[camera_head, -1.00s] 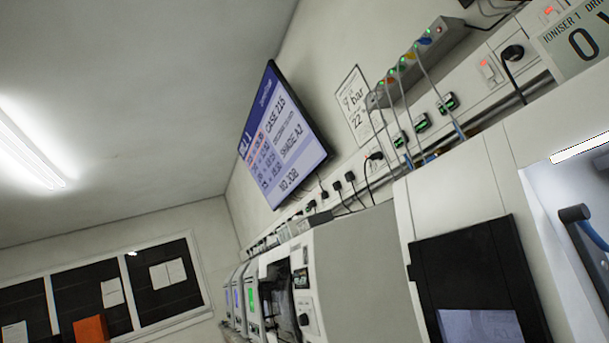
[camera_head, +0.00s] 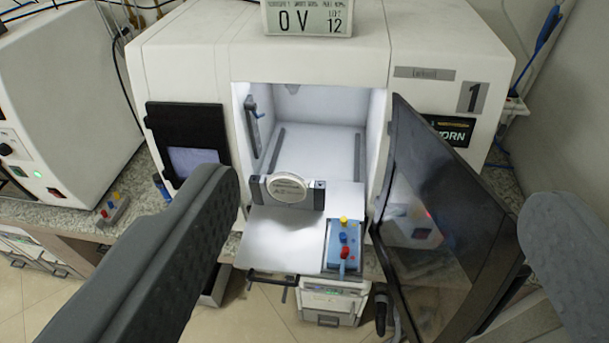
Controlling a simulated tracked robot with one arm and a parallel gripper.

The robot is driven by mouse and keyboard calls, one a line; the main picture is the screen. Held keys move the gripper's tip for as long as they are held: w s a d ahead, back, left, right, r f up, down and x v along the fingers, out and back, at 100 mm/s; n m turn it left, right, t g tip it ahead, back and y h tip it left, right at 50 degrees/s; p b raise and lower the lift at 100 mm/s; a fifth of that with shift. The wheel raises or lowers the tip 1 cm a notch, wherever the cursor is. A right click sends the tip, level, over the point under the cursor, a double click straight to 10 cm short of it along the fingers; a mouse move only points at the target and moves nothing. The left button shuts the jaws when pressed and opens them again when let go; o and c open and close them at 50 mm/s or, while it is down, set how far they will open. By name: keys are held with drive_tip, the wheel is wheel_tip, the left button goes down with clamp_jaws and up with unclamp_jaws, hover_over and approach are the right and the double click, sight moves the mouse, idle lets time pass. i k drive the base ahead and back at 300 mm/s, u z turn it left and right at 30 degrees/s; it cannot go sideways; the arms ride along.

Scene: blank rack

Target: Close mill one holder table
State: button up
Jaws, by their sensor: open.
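Mill one (camera_head: 285,60) is a white machine marked with a grey "1" on its right front. Its dark door (camera_head: 440,235) stands open, swung out to the right. The holder table (camera_head: 280,240) is a pale plate slid out of the lit chamber, past the machine's front. A holder with a round white blank (camera_head: 287,188) stands on it. A blue block with yellow, blue and red parts (camera_head: 343,245) sits at the table's front right. My gripper (camera_head: 385,210) is open and empty, its dark fingers wide apart at left and right, nearer the camera than the table.
A black screen panel (camera_head: 188,143) is on the mill's front left. A sign reading "0 V" (camera_head: 307,17) stands on top. Another white machine (camera_head: 60,100) stands at left on the speckled counter. A small white drawer unit (camera_head: 333,302) is below the table.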

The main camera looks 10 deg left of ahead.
sight(279, 237)
drive_tip(key=z, duration=0.65)
drive_tip(key=k, duration=1.3)
drive_tip(key=u, duration=0.7)
drive_tip(key=i, duration=1)
drive_tip(key=z, duration=0.05)
